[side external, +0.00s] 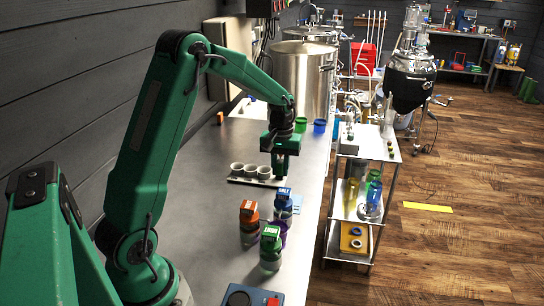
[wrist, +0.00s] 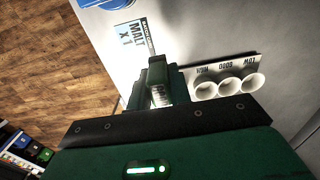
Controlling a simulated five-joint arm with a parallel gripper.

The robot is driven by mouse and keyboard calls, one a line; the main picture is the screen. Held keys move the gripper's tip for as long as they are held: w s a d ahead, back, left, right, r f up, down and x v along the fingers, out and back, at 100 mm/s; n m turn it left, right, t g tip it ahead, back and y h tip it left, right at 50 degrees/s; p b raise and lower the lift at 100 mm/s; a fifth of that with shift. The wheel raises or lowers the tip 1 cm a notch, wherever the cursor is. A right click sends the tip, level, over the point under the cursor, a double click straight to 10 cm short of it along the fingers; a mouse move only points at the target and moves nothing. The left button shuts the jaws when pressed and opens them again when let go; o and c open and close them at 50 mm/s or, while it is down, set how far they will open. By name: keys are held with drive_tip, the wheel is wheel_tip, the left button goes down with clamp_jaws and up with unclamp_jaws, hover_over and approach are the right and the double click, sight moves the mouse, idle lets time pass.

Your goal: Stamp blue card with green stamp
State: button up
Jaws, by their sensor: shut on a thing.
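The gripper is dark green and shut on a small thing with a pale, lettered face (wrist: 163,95). The fingers hide most of it, so I cannot tell whether it is the green stamp. In the side view my gripper (side external: 281,172) hangs low over the bench, just right of the white cups.
A tray with three white cups (side external: 250,170) stands close beside my gripper; the wrist view shows labels by the cups (wrist: 228,84). Jars with orange (side external: 249,211), blue (side external: 283,193) and green (side external: 271,238) lids stand nearer.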

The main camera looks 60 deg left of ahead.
hover_over(295, 199)
drive_tip(key=shift+f, duration=0.75)
drive_tip(key=shift+f, duration=0.1)
drive_tip(key=shift+f, duration=2.9)
drive_tip(key=shift+f, duration=0.55)
wheel_tip(295, 199, up, 7)
idle(0.9)
drive_tip(key=shift+s, duration=0.1)
idle(0.6)
